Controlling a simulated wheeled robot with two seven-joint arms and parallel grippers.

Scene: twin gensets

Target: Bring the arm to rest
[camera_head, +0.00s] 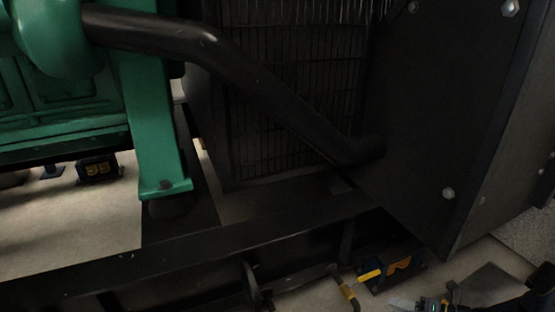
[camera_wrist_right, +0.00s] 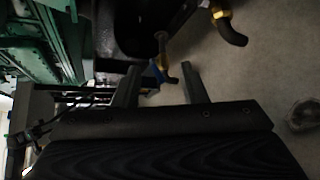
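My right gripper (camera_wrist_right: 158,84) shows in the wrist view with its two dark fingers well apart. Nothing is held between them. A valve with a blue handle (camera_wrist_right: 159,72) shows in the gap, seemingly beyond the fingertips; I cannot tell how far. A bent black hose end with a yellow fitting (camera_wrist_right: 228,28) lies past the right finger. In the head view, dark parts at the lower right corner seem to be my right arm and gripper, partly cut off. My left gripper is in neither view.
In the head view, a green engine (camera_head: 60,110) stands left, and a black pipe (camera_head: 255,80) runs to a radiator (camera_head: 295,110) with a dark side panel (camera_head: 440,110). A black base rail (camera_head: 200,245) crosses below.

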